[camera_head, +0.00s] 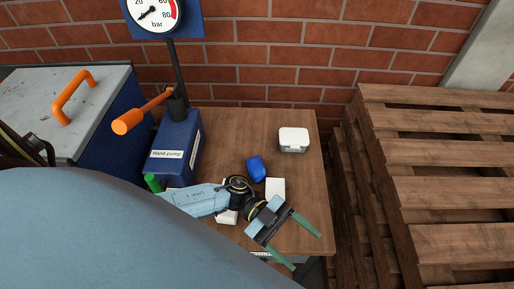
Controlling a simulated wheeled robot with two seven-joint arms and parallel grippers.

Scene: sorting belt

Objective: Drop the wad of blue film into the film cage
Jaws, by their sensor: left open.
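My left gripper (306,252) reaches over the right front part of a wooden table. Its two green fingers are spread apart, with nothing visible between them. A small rounded blue object (256,168) lies on the table behind the gripper; I cannot tell whether it is the wad of blue film. I see nothing that I can make out as the film cage. My right gripper is not in view.
The wooden table (236,125) also holds a blue hand pump (176,148) with an orange-handled lever, a white box (293,140) and a white block (275,188). Stacked wooden pallets (440,155) stand at right. A grey-topped cabinet (100,105) stands left, a brick wall behind.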

